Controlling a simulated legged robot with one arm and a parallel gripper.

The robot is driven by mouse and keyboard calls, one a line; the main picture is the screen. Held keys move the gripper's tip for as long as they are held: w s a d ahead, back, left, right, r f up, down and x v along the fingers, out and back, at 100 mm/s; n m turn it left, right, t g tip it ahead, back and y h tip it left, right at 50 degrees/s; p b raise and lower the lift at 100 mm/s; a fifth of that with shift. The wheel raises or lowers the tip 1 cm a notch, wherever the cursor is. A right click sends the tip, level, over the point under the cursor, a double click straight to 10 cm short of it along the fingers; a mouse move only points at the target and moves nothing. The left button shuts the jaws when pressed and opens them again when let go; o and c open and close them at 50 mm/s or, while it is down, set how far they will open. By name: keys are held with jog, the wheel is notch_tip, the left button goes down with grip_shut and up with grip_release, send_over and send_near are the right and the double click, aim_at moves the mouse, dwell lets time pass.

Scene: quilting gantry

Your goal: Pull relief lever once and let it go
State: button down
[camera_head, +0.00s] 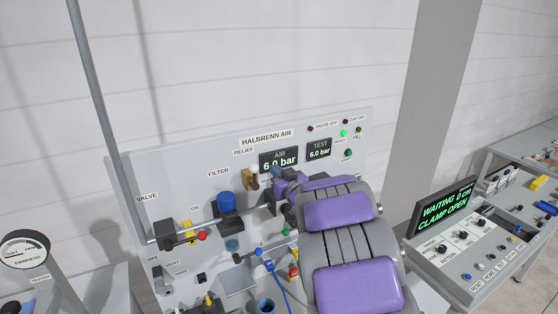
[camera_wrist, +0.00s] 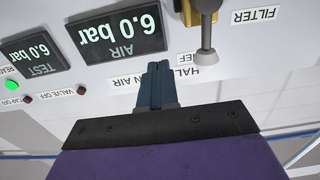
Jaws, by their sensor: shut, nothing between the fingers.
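The relief lever (camera_wrist: 206,35) is a grey lever with a rounded tip, on a brass-yellow body. In the wrist view, which looks upside down, it hangs at the top, right of centre. In the head view the relief lever (camera_head: 254,171) stands pale below the RELIEF label, left of the air display. My gripper (camera_wrist: 158,68) has its blue-grey fingers together, with nothing between them. The fingertips are beside the lever, with a visible gap in the picture. In the head view my gripper (camera_head: 276,172) is in front of the panel just right of the lever, partly hidden by my purple arm.
The air display (camera_wrist: 117,32) and test display (camera_wrist: 30,54) both read 6.0 bar. A blue-topped filter (camera_head: 226,203) stands left of the lever. A valve with a red knob (camera_head: 202,236) is further left. A console screen (camera_head: 443,208) reads WAITING and CLAMP OPEN.

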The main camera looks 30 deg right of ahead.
jog(key=s, duration=0.5)
jog(key=shift+p, duration=0.3)
jog(key=shift+d, duration=0.1)
